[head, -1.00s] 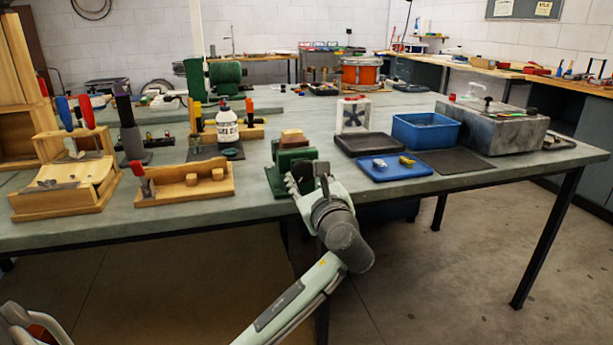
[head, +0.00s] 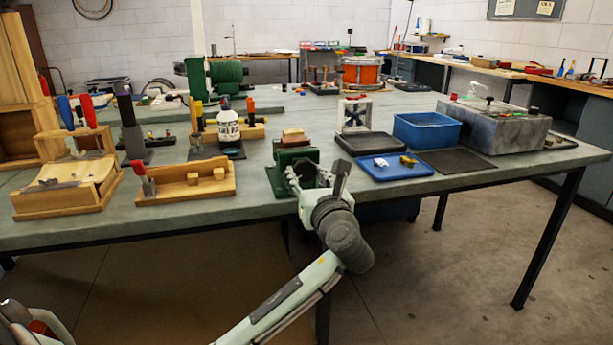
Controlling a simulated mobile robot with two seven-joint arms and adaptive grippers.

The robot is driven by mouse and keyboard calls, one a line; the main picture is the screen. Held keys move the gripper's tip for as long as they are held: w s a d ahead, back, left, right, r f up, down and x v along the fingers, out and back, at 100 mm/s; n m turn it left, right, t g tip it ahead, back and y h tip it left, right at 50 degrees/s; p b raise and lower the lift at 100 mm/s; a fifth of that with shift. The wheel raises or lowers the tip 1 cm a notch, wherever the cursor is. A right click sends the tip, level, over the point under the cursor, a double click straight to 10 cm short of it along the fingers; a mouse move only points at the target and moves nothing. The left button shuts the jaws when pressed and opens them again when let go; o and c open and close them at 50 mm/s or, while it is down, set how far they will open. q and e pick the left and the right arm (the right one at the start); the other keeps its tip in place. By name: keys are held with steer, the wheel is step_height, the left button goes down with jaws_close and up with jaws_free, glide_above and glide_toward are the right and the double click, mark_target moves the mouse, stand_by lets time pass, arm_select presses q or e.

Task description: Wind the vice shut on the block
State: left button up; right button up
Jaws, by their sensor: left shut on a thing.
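The green vice (head: 297,154) stands at the front edge of the bench, near the middle of the head view. A brown wooden block (head: 292,135) sits at the top of the vice; whether both jaws touch it is too small to tell. My left gripper (head: 316,180) is at the vice's near side, just over the bench edge. It is shut on the vice handle, which is mostly hidden by the fingers. My right gripper is not in view.
Left of the vice is a wooden fixture with a red-handled clamp (head: 187,182). To the right are a black tray (head: 370,144), a blue tray (head: 395,168) and a blue bin (head: 427,131). Bare bench top lies between the fixture and the vice.

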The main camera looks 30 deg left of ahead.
arm_select(q)
steer(key=shift+d+f, duration=0.1)
steer(key=shift+f, duration=0.15)
steer(key=o, duration=1.2)
steer(key=shift+r, duration=0.2)
steer(key=shift+c, duration=0.2)
steer(key=v, duration=1.2)
steer(key=shift+s, duration=0.1)
